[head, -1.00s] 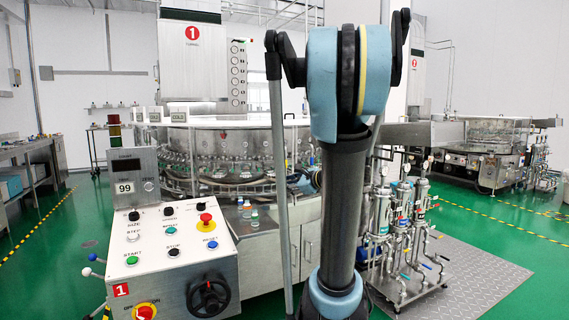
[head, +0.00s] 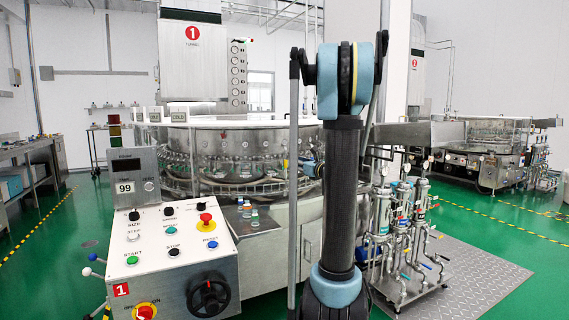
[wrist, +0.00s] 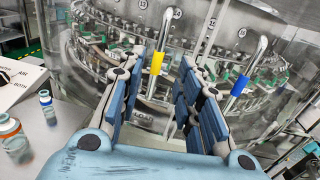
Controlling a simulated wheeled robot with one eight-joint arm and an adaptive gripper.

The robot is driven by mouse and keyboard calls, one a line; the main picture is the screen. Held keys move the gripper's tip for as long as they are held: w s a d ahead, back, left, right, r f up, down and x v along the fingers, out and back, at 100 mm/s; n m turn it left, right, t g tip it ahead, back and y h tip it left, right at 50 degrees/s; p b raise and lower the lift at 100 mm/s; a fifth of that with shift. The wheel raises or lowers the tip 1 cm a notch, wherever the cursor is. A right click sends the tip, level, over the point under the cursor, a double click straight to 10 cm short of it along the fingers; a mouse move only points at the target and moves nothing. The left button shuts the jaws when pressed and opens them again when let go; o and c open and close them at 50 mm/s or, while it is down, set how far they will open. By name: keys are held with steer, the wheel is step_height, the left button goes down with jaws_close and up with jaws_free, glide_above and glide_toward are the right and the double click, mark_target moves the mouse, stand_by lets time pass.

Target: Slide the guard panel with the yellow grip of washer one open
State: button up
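Washer one (head: 222,135) is the round steel machine with clear panels behind the control box in the head view. In the wrist view, the yellow grip (wrist: 157,62) sits on a bent metal handle in front of the washer's clear panel. My gripper (wrist: 160,68) is open, with a blue-padded finger on each side of the yellow grip as seen from the wrist. I cannot tell whether the grip is within finger depth; no contact shows. A similar handle with a blue grip (wrist: 240,85) stands to the right of the right finger. In the head view my arm mostly hides the gripper.
Small bottles (wrist: 48,107) stand on the steel ledge at left in the wrist view. The control box (head: 172,262) with buttons and a black handwheel is front left. Filter housings with pipes (head: 402,225) stand right of my arm. Green floor is open farther right.

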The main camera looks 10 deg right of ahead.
mark_target(286, 159)
steer(key=x, duration=1)
steer(key=shift+w+a, duration=0.1)
steer(key=shift+w, duration=0.15)
